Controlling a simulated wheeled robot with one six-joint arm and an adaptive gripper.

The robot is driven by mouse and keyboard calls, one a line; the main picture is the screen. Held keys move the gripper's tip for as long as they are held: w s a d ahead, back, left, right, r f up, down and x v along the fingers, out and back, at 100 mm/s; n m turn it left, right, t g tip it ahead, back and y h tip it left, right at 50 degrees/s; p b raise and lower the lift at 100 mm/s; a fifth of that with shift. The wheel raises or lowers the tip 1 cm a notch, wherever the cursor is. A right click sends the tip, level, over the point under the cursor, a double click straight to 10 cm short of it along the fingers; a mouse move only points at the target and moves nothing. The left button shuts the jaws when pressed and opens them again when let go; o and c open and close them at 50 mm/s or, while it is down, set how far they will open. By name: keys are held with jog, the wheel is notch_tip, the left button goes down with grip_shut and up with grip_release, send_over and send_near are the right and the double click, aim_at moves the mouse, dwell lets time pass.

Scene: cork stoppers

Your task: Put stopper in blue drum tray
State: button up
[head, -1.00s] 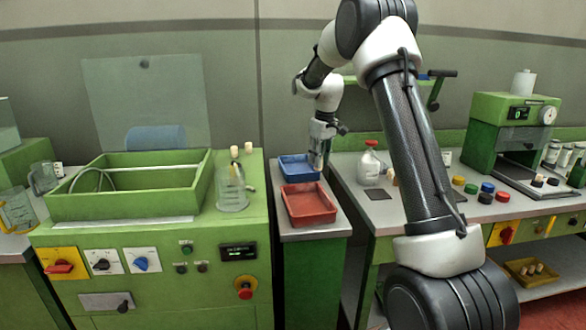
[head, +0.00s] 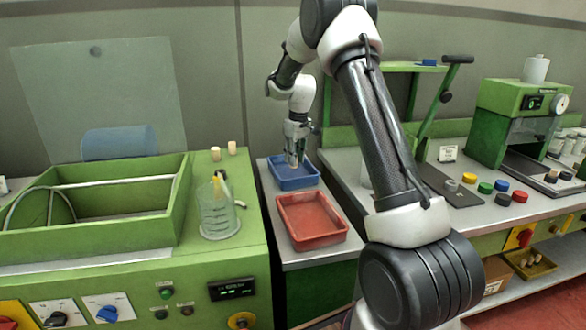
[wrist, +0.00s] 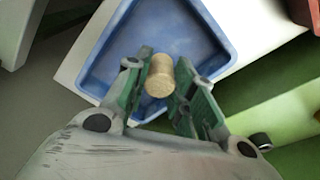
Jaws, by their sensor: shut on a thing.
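The cork stopper (wrist: 160,77) is a pale tan cylinder, held between the two green fingers of my gripper (wrist: 163,80) in the wrist view. The blue tray (wrist: 112,50) lies below the stopper, which appears over its lower part in that view. In the head view, my gripper (head: 295,158) points down over the blue tray (head: 307,182) on the narrow grey bench. The stopper cannot be made out in the head view. The height between stopper and tray floor is hard to judge.
A red tray (head: 311,220) stands just in front of the blue one. Left is a green machine (head: 120,215) with a beaker (head: 217,212) and two corks (head: 231,148) on top. Right, a bench holds coloured caps (head: 486,188) and a green press (head: 515,110).

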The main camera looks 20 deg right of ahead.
jog(key=shift+f, duration=2.15)
jog(key=shift+f, duration=0.1)
jog(key=o, duration=0.7)
notch_tip(320, 180, up, 12)
jog(key=s, duration=0.2)
jog(key=s+a+r+m+t, duration=0.1)
jog(key=s+a+r, duration=0.1)
jog(key=s+r, duration=1.05)
jog(key=s+f+m, duration=0.1)
jog(key=s, duration=0.8)
jog(key=s+f+m+t, duration=0.1)
jog(key=s, duration=0.9)
jog(key=s+a+f+m, duration=0.1)
jog(key=s, duration=0.8)
jog(key=shift+s+a+f+t+h, duration=0.1)
jog(key=shift+s+f+t+h, duration=0.05)
jog(key=shift+f+t+h, duration=0.2)
